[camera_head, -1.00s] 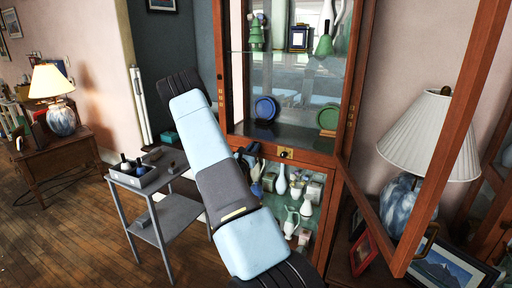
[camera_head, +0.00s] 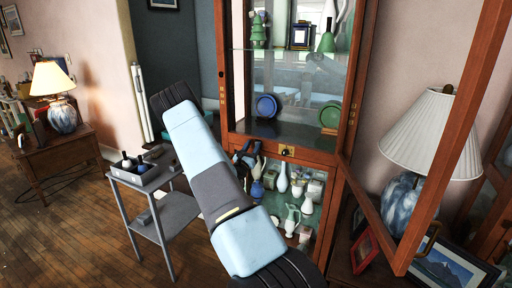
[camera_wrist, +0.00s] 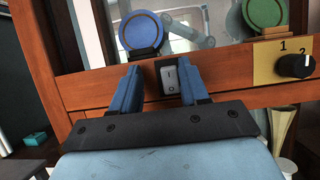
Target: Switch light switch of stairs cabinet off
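The wooden cabinet (camera_head: 222,60) stands in the middle of the head view, and its wooden crossbar (camera_wrist: 85,90) spans the wrist view. On the crossbar is a small grey rocker switch (camera_wrist: 171,79) with marks on its face, in a dark surround. My gripper (camera_wrist: 159,70) is open, with one blue finger on each side of the switch in the picture. The fingers hold nothing. I cannot tell whether either fingertip touches the switch or the wood. In the head view my arm covers part of the cabinet's left side, and the switch cannot be made out.
A black knob (camera_wrist: 297,66) on a brass plate marked 1 and 2 sits right of the switch. A blue plate (camera_wrist: 142,33) and a green plate (camera_wrist: 265,12) stand above. An open door (camera_head: 440,150) and lamp (camera_head: 430,135) are at right. A grey cart (camera_head: 150,180) stands left.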

